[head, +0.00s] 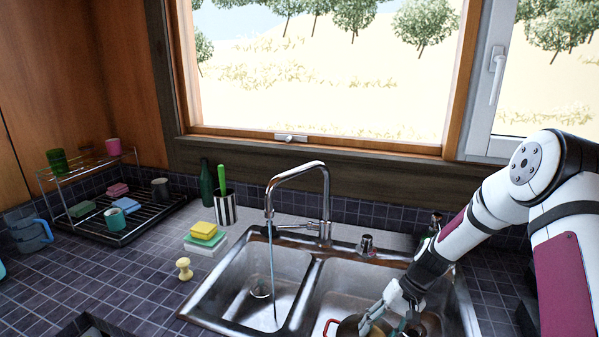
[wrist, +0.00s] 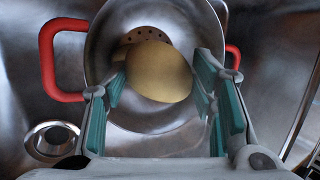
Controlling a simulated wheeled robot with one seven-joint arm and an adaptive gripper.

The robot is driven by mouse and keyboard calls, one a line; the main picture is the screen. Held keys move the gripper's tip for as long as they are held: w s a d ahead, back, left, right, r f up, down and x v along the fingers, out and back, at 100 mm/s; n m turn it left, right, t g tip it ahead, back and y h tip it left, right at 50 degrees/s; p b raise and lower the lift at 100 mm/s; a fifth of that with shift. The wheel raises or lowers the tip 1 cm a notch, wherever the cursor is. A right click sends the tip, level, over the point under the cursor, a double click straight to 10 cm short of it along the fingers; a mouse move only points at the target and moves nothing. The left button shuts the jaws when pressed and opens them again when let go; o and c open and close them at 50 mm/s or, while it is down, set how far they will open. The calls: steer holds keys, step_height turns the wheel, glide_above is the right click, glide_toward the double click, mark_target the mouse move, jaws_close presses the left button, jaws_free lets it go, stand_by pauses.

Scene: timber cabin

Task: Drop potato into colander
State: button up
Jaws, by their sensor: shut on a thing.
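The metal colander (wrist: 103,48) with two red handles sits in the right sink basin. It also shows at the bottom edge of the head view (head: 347,329), mostly cut off and partly hidden by my gripper. The yellow-brown potato (wrist: 160,72) is between my gripper's teal-padded fingers (wrist: 161,82), over the colander's bowl in the wrist view. My gripper (head: 374,322) is shut on it. How high the potato is above the colander's bottom is hard to tell. The potato cannot be made out in the head view.
Water runs from the faucet (head: 298,172) into the left basin (head: 248,285). A drain (wrist: 50,141) shows beside the colander. Sponges (head: 204,233), a striped utensil holder (head: 226,208) and a dish rack (head: 150,212) stand left.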

steer(key=o, duration=1.3)
steer(key=shift+v, duration=6)
